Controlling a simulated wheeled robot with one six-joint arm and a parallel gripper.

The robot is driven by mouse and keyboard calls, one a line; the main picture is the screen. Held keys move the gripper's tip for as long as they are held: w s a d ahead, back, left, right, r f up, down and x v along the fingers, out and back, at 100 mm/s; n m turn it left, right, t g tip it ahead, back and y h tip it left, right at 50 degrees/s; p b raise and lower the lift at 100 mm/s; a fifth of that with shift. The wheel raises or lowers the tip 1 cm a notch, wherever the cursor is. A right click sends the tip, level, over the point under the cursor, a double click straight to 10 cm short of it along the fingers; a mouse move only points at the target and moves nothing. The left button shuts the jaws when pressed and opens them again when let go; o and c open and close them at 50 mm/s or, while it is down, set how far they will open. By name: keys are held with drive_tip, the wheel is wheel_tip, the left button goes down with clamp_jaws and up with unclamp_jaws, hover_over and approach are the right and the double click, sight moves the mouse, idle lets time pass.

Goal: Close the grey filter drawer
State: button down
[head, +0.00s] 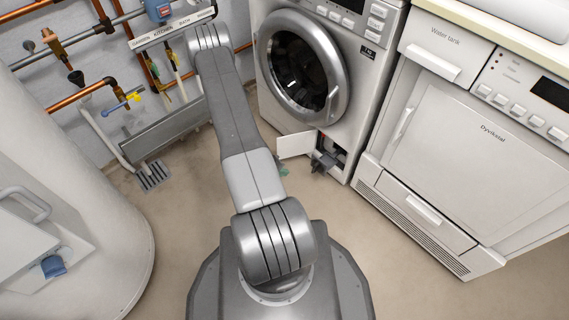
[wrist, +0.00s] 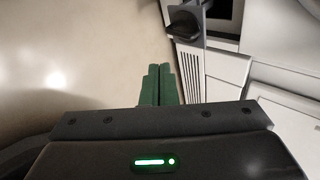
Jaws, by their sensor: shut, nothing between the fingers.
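The grey filter drawer (head: 321,164) with a dark knob sticks out of an opening at the lower right of the washing machine. In the wrist view the drawer's dark knob (wrist: 186,24) is at the top, beyond and slightly right of my fingertips. My gripper (wrist: 164,72) has green fingers that are together and empty. In the head view only a bit of my gripper (head: 284,171) shows beside my arm, low near the floor and left of the drawer. A gap shows between fingertips and drawer.
A white flap (head: 295,145) stands open left of the opening. The washing machine (head: 352,90) is behind it, and the dryer (head: 470,150) stands close on the right. A floor drain (head: 153,176) lies to the left. The floor before the drawer is clear.

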drive_tip(key=d+r+b+x, duration=0.2)
drive_tip(key=b+x, duration=0.2)
drive_tip(key=x, duration=0.8)
drive_tip(key=shift+w+d+f, duration=0.2)
drive_tip(key=shift+w+f, duration=0.05)
drive_tip(key=shift+w, duration=0.15)
